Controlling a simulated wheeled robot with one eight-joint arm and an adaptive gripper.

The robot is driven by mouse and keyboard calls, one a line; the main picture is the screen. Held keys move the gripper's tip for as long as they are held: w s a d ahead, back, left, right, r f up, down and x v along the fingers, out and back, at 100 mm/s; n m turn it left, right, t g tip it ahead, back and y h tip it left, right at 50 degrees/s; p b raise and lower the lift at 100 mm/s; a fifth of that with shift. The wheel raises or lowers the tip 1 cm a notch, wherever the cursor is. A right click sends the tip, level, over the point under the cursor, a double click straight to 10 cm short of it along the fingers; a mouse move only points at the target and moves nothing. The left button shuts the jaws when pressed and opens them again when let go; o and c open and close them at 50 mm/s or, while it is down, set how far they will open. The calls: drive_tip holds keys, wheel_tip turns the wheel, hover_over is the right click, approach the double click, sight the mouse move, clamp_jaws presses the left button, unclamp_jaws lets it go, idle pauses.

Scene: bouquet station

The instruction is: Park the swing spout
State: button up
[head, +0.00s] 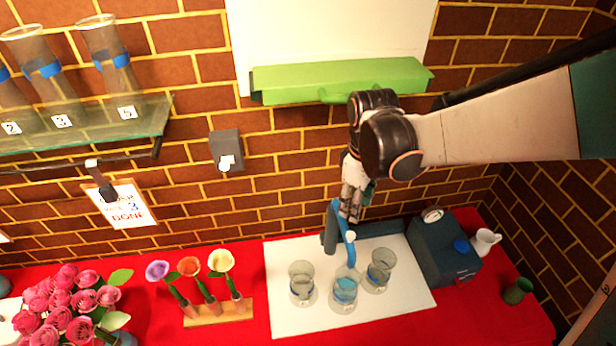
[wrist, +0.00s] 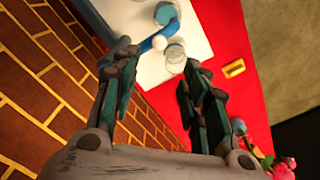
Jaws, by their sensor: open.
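The blue swing spout (head: 337,214) rises from a dark post behind the glasses, its arm reaching forward over the middle glass (head: 344,290). My gripper (head: 350,207) is at the spout, pointing down from above. The fingers hold nothing visible. I cannot tell whether a finger touches the spout. The middle glass holds blue liquid.
Two other glasses (head: 302,283) (head: 378,270) flank the middle one on a white mat (head: 400,300). A dark pump box (head: 442,248) stands right, with a white jug (head: 485,241) beyond. Flowers in a wooden rack (head: 220,312) stand left. A green shelf (head: 340,79) is above.

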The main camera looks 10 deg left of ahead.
sight(351, 234)
wheel_tip(351, 234, down, 12)
drive_tip(key=b, duration=0.7)
drive_tip(key=shift+d+r, duration=0.1)
drive_tip(key=shift+c, duration=0.5)
clamp_jaws()
